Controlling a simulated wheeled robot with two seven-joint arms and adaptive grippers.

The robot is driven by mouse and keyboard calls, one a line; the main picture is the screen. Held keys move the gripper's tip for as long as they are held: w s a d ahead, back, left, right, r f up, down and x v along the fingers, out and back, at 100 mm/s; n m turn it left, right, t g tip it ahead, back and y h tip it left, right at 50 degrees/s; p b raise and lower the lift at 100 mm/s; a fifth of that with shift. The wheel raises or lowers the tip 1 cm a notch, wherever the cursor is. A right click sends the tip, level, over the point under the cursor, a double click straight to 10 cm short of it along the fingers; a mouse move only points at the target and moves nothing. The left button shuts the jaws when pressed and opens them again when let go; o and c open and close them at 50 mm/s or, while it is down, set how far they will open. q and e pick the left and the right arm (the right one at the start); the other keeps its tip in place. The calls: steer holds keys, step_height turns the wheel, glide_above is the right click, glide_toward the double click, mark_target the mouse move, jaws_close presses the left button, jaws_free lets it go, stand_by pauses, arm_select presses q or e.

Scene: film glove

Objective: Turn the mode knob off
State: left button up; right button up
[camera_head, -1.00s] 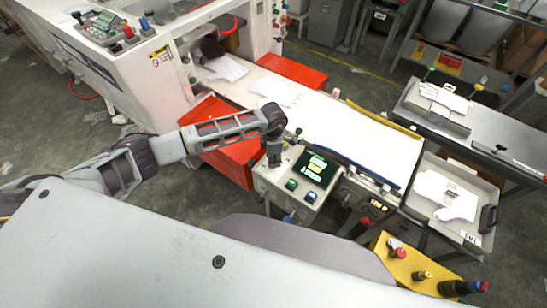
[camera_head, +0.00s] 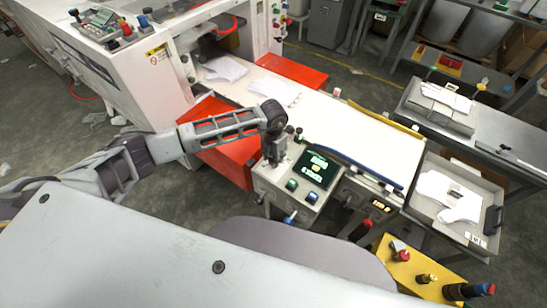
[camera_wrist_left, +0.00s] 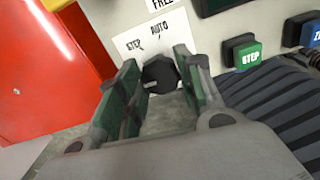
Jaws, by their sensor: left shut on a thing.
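The mode knob (camera_wrist_left: 160,74) is a black round knob with a pale pointer line, on a panel with a white label plate (camera_wrist_left: 143,40) reading STEP and AUTO, with FREE partly cut off above. The pointer aims roughly left in the left wrist view. My left gripper (camera_wrist_left: 156,72) is closed around the knob, with a green-padded finger on each side. In the head view the left gripper (camera_head: 274,152) points down at the left back part of the control box (camera_head: 264,184) and hides the knob. Any further knob label is hidden. My right gripper is not in view.
A green STEP button (camera_wrist_left: 247,55) and a blue button (camera_wrist_left: 311,34) sit right of the gripper, below a dark screen (camera_head: 316,168). A red cabinet (camera_head: 228,148) stands left of the box. A white conveyor (camera_head: 345,135) runs behind it.

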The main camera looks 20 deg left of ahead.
mark_target(273, 157)
arm_select(q)
steer(key=shift+n, duration=1.3)
steer(key=o, duration=1)
steer(key=shift+o, duration=0.2)
steer(key=shift+r, duration=0.1)
step_height(273, 157, up, 12)
